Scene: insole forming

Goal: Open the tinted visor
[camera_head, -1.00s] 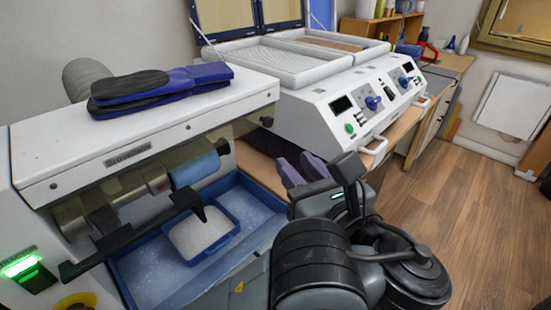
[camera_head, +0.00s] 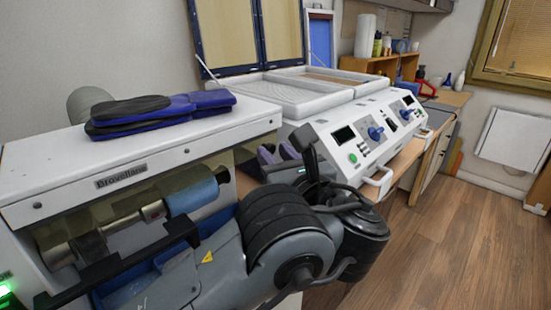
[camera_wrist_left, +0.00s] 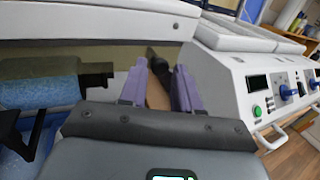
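The tinted visor (camera_head: 125,208) is a see-through olive panel on the front of the white grinding machine (camera_head: 160,150), over a roller with a blue sleeve (camera_head: 192,196). A black bar (camera_head: 110,268) runs below it. The visor looks lowered. In the left wrist view the visor (camera_wrist_left: 40,68) is a tinted strip at upper left. My left gripper (camera_head: 278,155) is beside the machine's right end. Its purple fingers (camera_wrist_left: 159,88) are apart, with a dark rounded part visible between or beyond them; I cannot tell whether they touch it. My right gripper is out of view.
Blue and black insoles (camera_head: 160,112) lie on the machine's top. A white press (camera_head: 365,135) with dials and handles stands to the right. A blue tray (camera_head: 215,220) below the roller is largely hidden by my arm. The wooden floor (camera_head: 430,250) at right is clear.

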